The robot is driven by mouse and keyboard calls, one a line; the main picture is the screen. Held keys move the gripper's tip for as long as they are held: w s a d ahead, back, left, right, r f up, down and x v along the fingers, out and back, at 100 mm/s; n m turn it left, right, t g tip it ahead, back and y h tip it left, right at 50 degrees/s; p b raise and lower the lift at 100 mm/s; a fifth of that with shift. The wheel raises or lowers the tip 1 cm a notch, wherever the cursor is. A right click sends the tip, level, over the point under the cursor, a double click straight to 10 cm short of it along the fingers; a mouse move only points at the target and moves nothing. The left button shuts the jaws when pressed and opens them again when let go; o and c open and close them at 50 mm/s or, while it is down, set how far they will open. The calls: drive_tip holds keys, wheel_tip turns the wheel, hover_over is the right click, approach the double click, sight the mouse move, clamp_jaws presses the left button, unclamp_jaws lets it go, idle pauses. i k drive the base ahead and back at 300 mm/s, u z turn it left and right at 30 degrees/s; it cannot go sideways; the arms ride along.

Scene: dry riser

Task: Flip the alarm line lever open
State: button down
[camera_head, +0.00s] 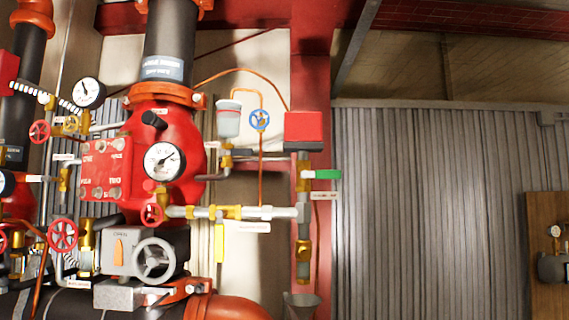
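A yellow lever (219,243) hangs straight down from a brass valve on the horizontal grey pipe (269,212) right of the red valve body (178,127). A green lever (327,174) points right, level, from a brass valve on the vertical pipe under a red box (304,131). White tags (248,227) hang near both levers, but their print is too small to read. I cannot tell from the tags which one is the alarm line lever. My gripper is not in view.
Red handwheels (62,235), a grey handwheel (154,260) and pressure gauges (165,161) crowd the left. A blue handwheel (260,119) sits on a thin copper line left of the red box.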

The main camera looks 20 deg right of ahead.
sight(318, 174)
drive_tip(key=u, duration=0.05)
drive_tip(key=k, duration=1)
drive_tip(key=z, duration=1.3)
drive_tip(key=i, duration=0.5)
drive_tip(key=z, duration=0.05)
